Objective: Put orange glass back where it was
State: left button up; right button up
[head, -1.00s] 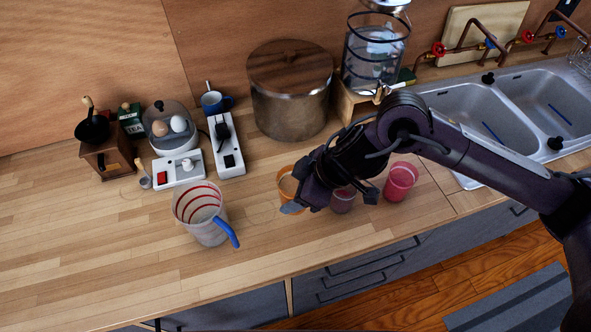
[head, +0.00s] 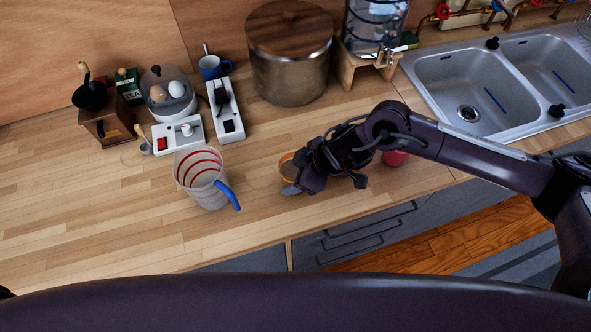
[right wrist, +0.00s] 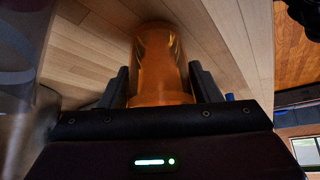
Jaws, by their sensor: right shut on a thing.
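The orange glass (head: 287,166) is at the middle of the wooden counter, partly hidden by my right gripper (head: 291,182). In the right wrist view the orange glass (right wrist: 160,60) sits between the two dark fingers of my right gripper (right wrist: 163,82), which is shut on it. The glass is over the counter; I cannot tell whether its base touches the wood. A red-pink glass (head: 394,158) shows to the right, mostly hidden behind my right arm. My left gripper is not in view.
A clear measuring jug (head: 203,178) with a blue handle stands left of the orange glass. A large wooden-lidded pot (head: 290,60) and power strip (head: 226,112) are behind. The sink (head: 470,95) is at right. Bare counter lies front left.

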jog(key=shift+f, duration=0.15)
jog(key=o, duration=1.3)
jog(key=shift+r, duration=0.2)
jog(key=b+v, duration=0.1)
jog(key=v, duration=1.1)
